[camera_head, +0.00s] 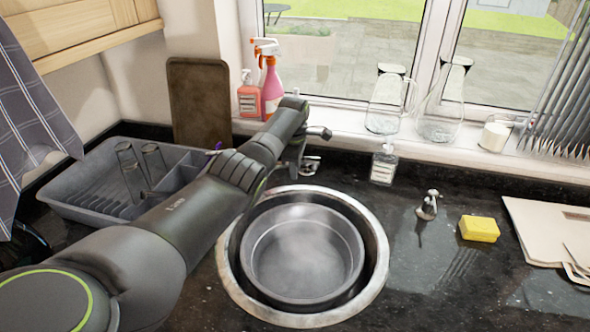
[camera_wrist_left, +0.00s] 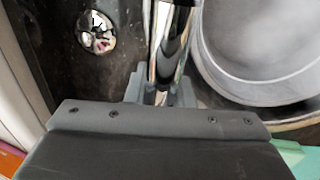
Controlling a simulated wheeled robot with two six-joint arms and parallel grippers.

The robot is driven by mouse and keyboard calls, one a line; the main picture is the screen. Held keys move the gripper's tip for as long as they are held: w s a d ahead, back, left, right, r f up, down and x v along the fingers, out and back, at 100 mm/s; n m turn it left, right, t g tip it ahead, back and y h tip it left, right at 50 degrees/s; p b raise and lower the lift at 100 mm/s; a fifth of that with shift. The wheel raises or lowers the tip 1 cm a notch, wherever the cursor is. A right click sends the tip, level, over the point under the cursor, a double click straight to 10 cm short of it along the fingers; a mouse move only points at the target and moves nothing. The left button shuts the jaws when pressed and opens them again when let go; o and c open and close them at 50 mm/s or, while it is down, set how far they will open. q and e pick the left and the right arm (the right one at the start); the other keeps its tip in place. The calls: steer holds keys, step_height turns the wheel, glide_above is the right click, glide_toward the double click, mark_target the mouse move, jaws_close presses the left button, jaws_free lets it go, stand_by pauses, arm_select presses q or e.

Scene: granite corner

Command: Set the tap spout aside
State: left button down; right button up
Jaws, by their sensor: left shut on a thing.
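The tap spout shows in the left wrist view as a shiny chrome tube (camera_wrist_left: 172,45) running up between my fingers. My left gripper (camera_wrist_left: 160,95) is shut on it. In the head view my left arm reaches in from the left, with the gripper (camera_head: 308,138) at the back rim of the sink. My own arm and wrist hide most of the tap there. A round metal sink (camera_head: 233,285) is set in the counter and holds a grey basin (camera_head: 305,255). The wrist view shows the basin (camera_wrist_left: 215,60) at the right. My right gripper is out of view.
A small chrome fitting (camera_head: 310,165) stands behind the sink. A grey dish rack (camera_head: 75,200) is at left. A soap bottle (camera_head: 384,165), a small metal fitting (camera_head: 428,207) and a yellow sponge (camera_head: 479,229) are at right. The dark counter between sink and sponge is mostly clear.

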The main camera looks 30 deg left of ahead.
arm_select(q)
steer(key=c, duration=1.3)
jaws_free()
steer(key=shift+o, duration=0.2)
steer(key=shift+r, duration=0.65)
step_height(320, 180, up, 16)
steer(key=s+b, duration=0.1)
steer(key=b, duration=0.1)
steer(key=shift+s+d+b, duration=0.2)
steer(key=shift+s+b, duration=0.1)
steer(key=shift+b, duration=0.05)
